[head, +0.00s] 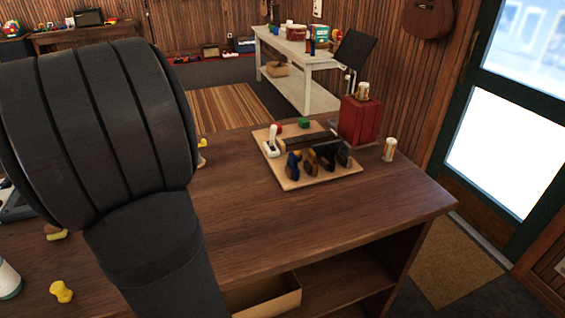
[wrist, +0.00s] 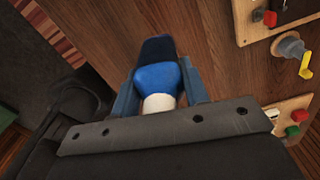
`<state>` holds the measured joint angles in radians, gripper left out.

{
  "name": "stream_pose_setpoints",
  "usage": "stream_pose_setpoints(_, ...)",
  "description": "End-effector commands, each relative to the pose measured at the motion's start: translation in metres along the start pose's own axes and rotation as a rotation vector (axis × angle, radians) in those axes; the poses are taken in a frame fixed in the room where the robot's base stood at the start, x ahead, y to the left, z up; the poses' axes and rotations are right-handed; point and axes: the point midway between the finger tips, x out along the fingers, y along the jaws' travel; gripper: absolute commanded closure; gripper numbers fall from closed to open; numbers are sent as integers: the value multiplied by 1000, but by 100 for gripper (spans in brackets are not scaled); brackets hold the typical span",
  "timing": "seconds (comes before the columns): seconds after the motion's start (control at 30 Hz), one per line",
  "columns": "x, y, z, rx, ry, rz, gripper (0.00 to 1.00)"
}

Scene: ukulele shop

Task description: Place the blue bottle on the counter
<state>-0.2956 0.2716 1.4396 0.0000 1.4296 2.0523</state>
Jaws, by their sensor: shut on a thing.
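The blue bottle (wrist: 157,78) shows in the wrist view, with a dark blue end, a bright blue middle and a white part nearest the camera. My gripper (wrist: 160,72) is shut on it, with one finger on each side. Behind it is the brown wooden counter (wrist: 208,50), near an edge. I cannot tell how high the bottle is above the counter. In the head view the counter (head: 300,222) fills the front, and my arm hides the gripper and the bottle.
A wooden tool board (head: 292,183) stands on the counter, beside a red box (head: 360,121) and a small white-and-orange container (head: 389,150). A yellow object (head: 61,291) lies at lower left. The counter's front right stretch is clear. A white table (head: 314,68) stands behind.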

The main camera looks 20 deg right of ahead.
Motion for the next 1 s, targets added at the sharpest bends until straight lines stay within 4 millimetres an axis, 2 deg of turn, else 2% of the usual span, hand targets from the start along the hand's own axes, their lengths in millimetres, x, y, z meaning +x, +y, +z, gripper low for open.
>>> stream_pose_setpoints(0.03, 0, -14, -17, 45, 1, 1, 86)
stream_pose_setpoints(0.2, -2, -50, -73, 180, 0, 0, 86)
stream_pose_setpoints(0.37, -3, -77, -132, 307, 1, 1, 86)
stream_pose_setpoints(0.5, -4, -94, -186, 418, 0, 0, 86)
stream_pose_setpoints(0.73, -5, -110, -281, 598, 1, 0, 86)
stream_pose_setpoints(1.0, -5, -104, -398, 811, 1, -1, 86)
